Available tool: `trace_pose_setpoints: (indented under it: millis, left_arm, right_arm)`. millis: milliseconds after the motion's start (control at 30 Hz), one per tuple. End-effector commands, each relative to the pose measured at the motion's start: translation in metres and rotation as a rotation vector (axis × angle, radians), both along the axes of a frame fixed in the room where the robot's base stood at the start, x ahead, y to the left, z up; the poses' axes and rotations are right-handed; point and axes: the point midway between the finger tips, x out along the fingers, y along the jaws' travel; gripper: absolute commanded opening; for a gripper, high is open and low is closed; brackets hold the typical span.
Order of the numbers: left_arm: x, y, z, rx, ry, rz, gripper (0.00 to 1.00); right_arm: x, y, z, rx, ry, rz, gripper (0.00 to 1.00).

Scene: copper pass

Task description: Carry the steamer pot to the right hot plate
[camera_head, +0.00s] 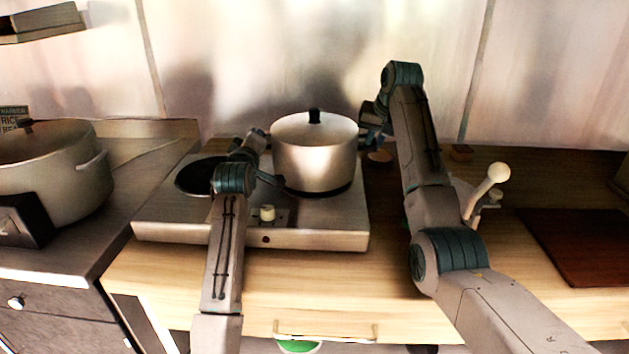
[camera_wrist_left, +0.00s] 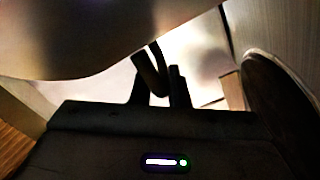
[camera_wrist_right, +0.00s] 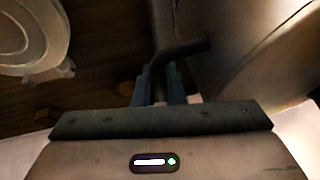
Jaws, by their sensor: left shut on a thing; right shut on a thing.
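The steamer pot (camera_head: 314,155), a pale metal pot with a lid and black knob, is upright over the right side of the two-plate cooker (camera_head: 300,240). The right hot plate (camera_head: 325,192) shows only as a dark rim under it; I cannot tell whether they touch. The left hot plate (camera_head: 195,177) is bare. My left gripper (camera_head: 266,140) is shut on the pot's left handle (camera_wrist_left: 150,72). My right gripper (camera_head: 368,132) is shut on its right handle (camera_wrist_right: 182,48). The pot's wall (camera_wrist_right: 235,45) fills the right of the right wrist view.
A large pot (camera_head: 60,170) stands on the counter at the left. A device with a cream ball-ended lever (camera_head: 485,188) stands right of the cooker, partly behind my right arm. A brown board (camera_head: 580,245) lies at the far right. The metal wall rises close behind.

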Motion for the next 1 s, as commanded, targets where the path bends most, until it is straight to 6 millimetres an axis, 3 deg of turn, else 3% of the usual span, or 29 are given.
trace_pose_setpoints:
  millis: [267, 300, 400, 767, 1000]
  left_arm:
    - [0.0, 0.0, -0.015, 0.002, -0.004, 0.001, 0.0]
    - [0.0, 0.0, -0.015, 0.002, 0.0, 0.0, 0.19]
    - [0.0, 0.0, -0.014, 0.001, 0.001, 0.001, 0.37]
    - [-0.004, 0.0, -0.014, 0.0, 0.0, 0.0, 0.37]
    - [-0.039, 0.001, -0.014, -0.002, -0.001, 0.0, 0.37]
  right_arm:
    - [0.0, 0.0, -0.014, 0.001, -0.004, 0.0, 0.0]
    - [0.0, 0.0, -0.014, 0.001, -0.001, 0.0, 0.14]
    - [0.0, 0.0, -0.013, 0.0, -0.001, 0.0, 0.32]
    - [0.0, 0.0, -0.014, 0.0, 0.0, 0.0, 0.32]
    - [0.0, 0.0, -0.014, 0.0, 0.0, 0.0, 0.32]
